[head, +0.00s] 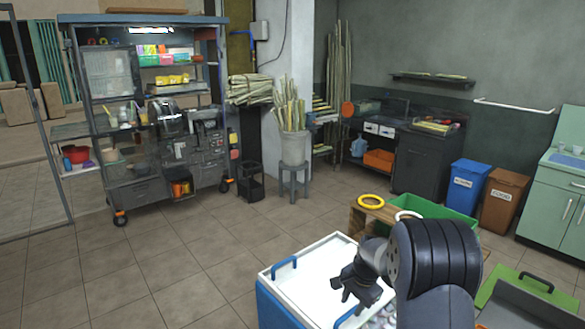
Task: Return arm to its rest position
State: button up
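My gripper (342,289) is at the lower middle of the head view, on the end of my dark arm. It hangs over the white top of a blue-sided box (310,262) with blue handles. The fingers look a little apart, with nothing visible between them, but they are small and dark. The thick dark arm link hides the right part of the box and some of the floor behind it.
A green bin (435,215) and a wooden crate with a yellow ring (371,201) stand just beyond the box. A sugarcane press cart (165,125) stands at the back left. The left floor is clear.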

aim_at(348, 315)
jog(key=f, duration=0.4)
jog(key=shift+w+a+f+p, duration=0.2)
jog(key=shift+w+f+p, duration=0.1)
jog(key=shift+f, duration=0.05)
jog(key=shift+s+d+r, duration=0.1)
jog(key=shift+s+d, duration=0.2)
jog(key=shift+s, duration=0.15)
